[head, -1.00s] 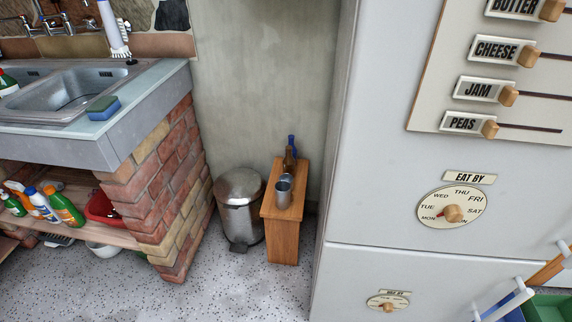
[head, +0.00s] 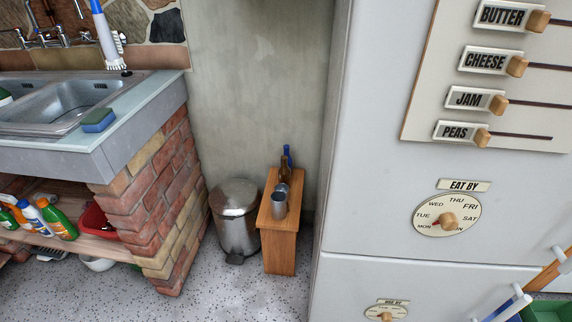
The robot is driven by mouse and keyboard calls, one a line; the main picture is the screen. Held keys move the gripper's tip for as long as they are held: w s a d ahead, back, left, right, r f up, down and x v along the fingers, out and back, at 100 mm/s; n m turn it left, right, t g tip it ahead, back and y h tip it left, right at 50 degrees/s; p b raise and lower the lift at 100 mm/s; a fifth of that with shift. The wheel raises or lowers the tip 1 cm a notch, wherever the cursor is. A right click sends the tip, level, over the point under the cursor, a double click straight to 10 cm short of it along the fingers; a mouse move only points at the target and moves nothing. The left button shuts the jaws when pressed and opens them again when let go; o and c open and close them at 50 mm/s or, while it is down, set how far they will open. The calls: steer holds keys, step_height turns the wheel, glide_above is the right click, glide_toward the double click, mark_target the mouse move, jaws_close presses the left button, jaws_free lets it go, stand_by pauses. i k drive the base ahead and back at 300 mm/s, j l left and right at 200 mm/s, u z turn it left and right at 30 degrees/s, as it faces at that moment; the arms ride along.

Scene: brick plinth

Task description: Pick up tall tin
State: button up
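A grey metal tin (head: 279,206) stands upright near the front of a narrow wooden stand (head: 281,250), between the pedal bin and the white fridge. Another round metal tin (head: 284,188) shows just behind it, partly hidden. I cannot tell for sure which of the two is taller. A brown bottle (head: 285,164) and a blue-topped bottle (head: 288,151) stand at the back of the stand. My gripper is not in view.
A metal pedal bin (head: 236,215) stands close left of the stand. The brick plinth (head: 155,205) with the sink (head: 75,100) is further left. The white fridge (head: 380,170) rises on the right. The speckled floor (head: 225,300) in front is clear.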

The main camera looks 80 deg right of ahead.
mark_target(278, 198)
steer(key=z, duration=0.8)
steer(key=i+l+z, duration=0.2)
steer(key=i+z, duration=0.7)
steer(key=i, duration=0.4)
